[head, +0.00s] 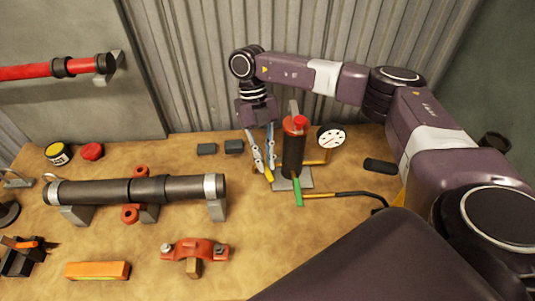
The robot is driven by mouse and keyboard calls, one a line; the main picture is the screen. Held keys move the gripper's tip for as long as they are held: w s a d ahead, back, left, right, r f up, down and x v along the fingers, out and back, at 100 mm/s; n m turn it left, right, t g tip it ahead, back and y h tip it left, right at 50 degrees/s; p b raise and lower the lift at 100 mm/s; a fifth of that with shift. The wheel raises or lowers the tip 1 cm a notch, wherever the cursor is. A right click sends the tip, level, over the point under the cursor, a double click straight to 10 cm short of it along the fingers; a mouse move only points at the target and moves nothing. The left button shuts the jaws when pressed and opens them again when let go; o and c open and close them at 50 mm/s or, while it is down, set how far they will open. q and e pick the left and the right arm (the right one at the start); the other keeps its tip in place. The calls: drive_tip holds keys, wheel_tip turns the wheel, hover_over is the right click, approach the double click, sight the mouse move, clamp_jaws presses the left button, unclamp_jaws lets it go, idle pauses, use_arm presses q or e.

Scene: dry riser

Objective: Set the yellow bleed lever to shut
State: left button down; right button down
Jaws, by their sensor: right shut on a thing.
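The yellow bleed lever (268,175) shows as a short yellow tip low on the left side of a dark upright cylinder (292,155) with a red top. My right gripper (264,169) reaches down from above, with its fingers on the lever. It is shut on the lever, and the fingers hide most of it. The tip points down and towards the front. My left gripper is out of view.
A round gauge (331,138) stands right of the cylinder. A dark pipe (110,191) on grey supports lies to the left. A red clamp (195,249) and an orange block (97,270) lie in front.

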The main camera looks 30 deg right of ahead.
drive_tip(key=shift+w+a+r+m+t+y, duration=0.1)
drive_tip(key=shift+w+a+m+t+y, duration=0.15)
drive_tip(key=shift+m, duration=0.55)
drive_tip(key=shift+r+m+t+y, duration=0.15)
drive_tip(key=shift+m+y, duration=0.2)
drive_tip(key=shift+m, duration=0.45)
drive_tip(key=c, duration=2)
unclamp_jaws()
drive_tip(key=shift+f, duration=0.15)
drive_tip(key=shift+o, duration=0.2)
drive_tip(key=v, duration=1.2)
drive_tip(key=shift+f, duration=0.15)
